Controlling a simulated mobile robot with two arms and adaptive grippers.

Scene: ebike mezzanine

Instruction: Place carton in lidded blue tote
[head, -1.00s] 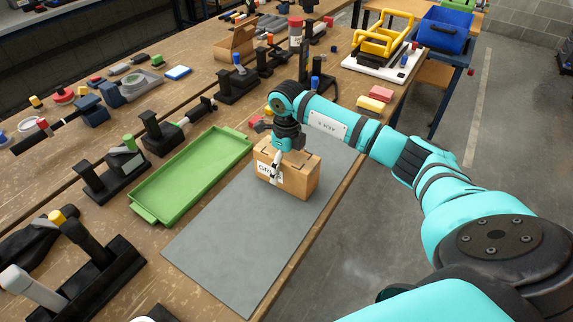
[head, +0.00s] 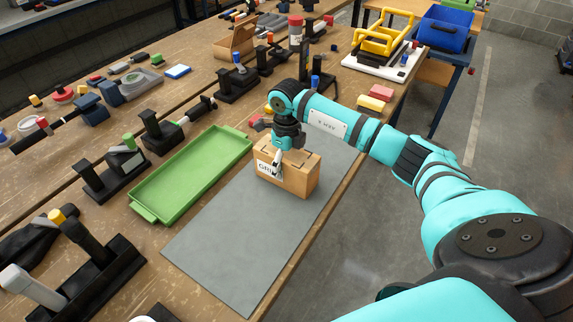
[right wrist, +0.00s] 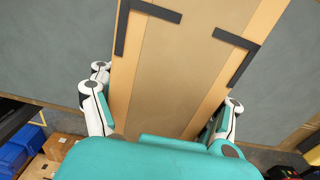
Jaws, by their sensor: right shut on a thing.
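A brown cardboard carton (head: 300,176) with a white label stands upright on the grey mat (head: 235,235) on the workbench. My right gripper (head: 278,163) reaches down over the carton from above and is shut on it. In the right wrist view, the carton (right wrist: 185,65) with black corner marks lies between the two white fingers of the gripper (right wrist: 163,108). The fingertips are partly hidden by the carton. A blue tote (head: 446,30) stands beyond the bench at the upper right; I cannot make out its lid clearly. My left gripper is not in view.
A green tray (head: 192,174) lies left of the mat. Black fixtures and tools line the bench's left side. Pink and yellow blocks (head: 376,97) and a yellow frame (head: 383,36) on a white board are farther back. The near part of the mat is clear.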

